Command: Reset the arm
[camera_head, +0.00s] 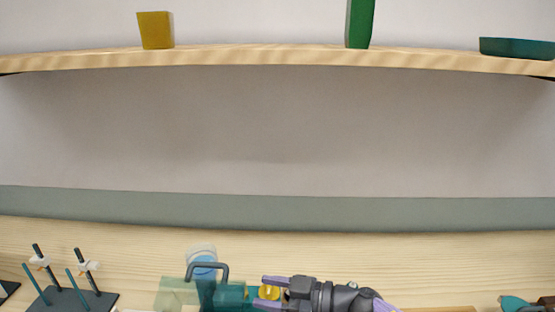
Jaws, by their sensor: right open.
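My right gripper (272,288) shows at the bottom centre, its arm coming in from the right. Its purple fingers point left and are open. A small yellow piece (269,292) shows between or behind the fingers; I cannot tell whether they touch it. A teal object with a dark bent handle (230,296) stands just left of the fingertips. A dark stand with upright rods and white clamps (70,299) is at the bottom left, well away from the gripper. The lower parts of these things are cut off by the frame. My left gripper is not in view.
A wooden shelf (270,57) spans the top, bearing a yellow block (155,30), a green block (360,24) and a teal dish (517,47). A clear container with a blue part (203,262) stands behind the teal object. The wooden tabletop (440,265) is clear at the back right.

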